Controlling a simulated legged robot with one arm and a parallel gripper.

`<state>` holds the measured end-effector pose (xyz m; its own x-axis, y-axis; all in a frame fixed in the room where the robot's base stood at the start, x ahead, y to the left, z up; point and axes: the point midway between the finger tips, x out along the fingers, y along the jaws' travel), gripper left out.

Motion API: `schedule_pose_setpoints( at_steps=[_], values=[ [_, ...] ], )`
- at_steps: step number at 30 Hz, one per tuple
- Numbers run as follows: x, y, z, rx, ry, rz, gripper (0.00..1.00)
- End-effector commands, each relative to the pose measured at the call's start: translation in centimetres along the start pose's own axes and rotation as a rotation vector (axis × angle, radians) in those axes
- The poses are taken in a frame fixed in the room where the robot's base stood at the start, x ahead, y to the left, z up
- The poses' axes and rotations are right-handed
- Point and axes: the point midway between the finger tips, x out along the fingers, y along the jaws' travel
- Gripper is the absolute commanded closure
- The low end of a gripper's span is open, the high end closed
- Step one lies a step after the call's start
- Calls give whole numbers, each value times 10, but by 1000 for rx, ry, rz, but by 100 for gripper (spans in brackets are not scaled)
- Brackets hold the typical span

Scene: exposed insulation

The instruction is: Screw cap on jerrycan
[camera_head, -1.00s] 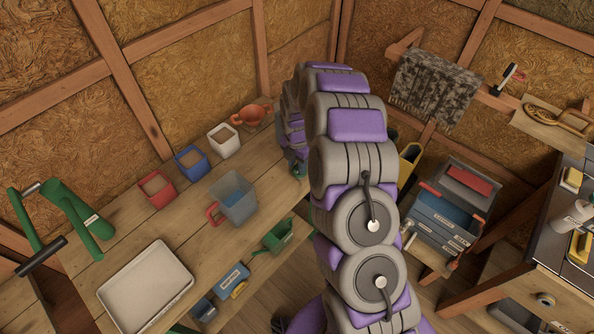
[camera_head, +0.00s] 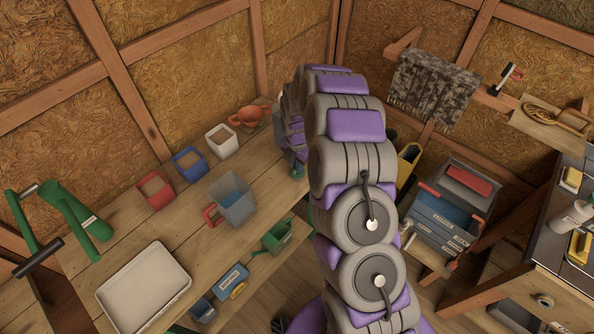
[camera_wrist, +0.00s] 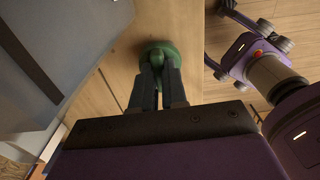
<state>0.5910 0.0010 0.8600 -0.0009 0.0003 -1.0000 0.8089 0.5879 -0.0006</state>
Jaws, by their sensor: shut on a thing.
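My gripper (camera_wrist: 163,85) is shut on a green round cap (camera_wrist: 157,50), which shows just beyond the fingertips in the wrist view. The cap appears over or close to the wooden bench; I cannot tell whether it touches it. In the head view the cap is a small dark green shape (camera_head: 297,170) beside my arm, with the gripper mostly hidden. I cannot pick out the jerrycan for sure. My arm covers the middle of the head view and may hide it.
A clear jug (camera_head: 234,198) with a red handle stands on the bench (camera_head: 130,225) near my gripper. Red (camera_head: 155,189), blue (camera_head: 190,162) and white (camera_head: 221,141) pots line the back. A white tray (camera_head: 145,285) lies at front left. Toolboxes (camera_head: 440,220) stand right of my arm.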

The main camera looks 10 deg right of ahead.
Motion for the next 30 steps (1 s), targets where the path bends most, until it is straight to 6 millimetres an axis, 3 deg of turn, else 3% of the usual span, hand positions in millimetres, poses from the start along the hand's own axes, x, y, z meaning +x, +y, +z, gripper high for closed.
schedule_pose_setpoints(
  at_steps=[30],
  values=[
    [-9,0,0,0,-1,0,100]
  ],
)
